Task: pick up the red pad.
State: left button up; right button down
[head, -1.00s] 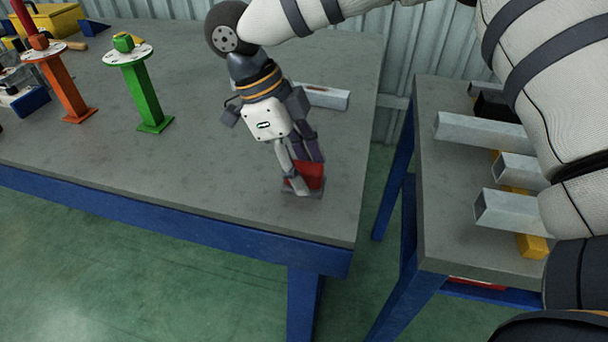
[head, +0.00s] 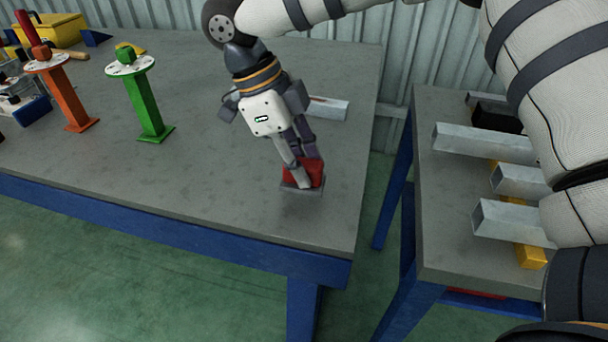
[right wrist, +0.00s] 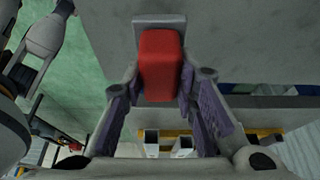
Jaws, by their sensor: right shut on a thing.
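The red pad (head: 316,171) is a small red block near the front right corner of the grey workbench. A grey plate (head: 302,189) shows under it. My right gripper (head: 305,172) comes down from above and is shut on the pad, with a finger on either side. In the right wrist view the red pad (right wrist: 160,65) sits between the dark finger pads, and the grey plate (right wrist: 153,19) shows behind it. I cannot tell whether there is a gap between the plate and the bench.
A grey metal bar (head: 328,108) lies behind the gripper. An orange stand (head: 67,95) and a green stand (head: 149,105) are at left. A second bench (head: 440,255) at right holds several metal tubes. The bench (head: 190,180) between stands and gripper is clear.

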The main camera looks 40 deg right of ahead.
jog(key=s+a+r+p, duration=0.1)
jog(key=s+a+r, duration=0.3)
jog(key=a+r, duration=0.5)
jog(key=a, duration=0.4)
jog(key=shift+s+a+r, duration=0.15)
jog(key=shift+s+r, duration=0.05)
jog(key=shift+r, duration=0.2)
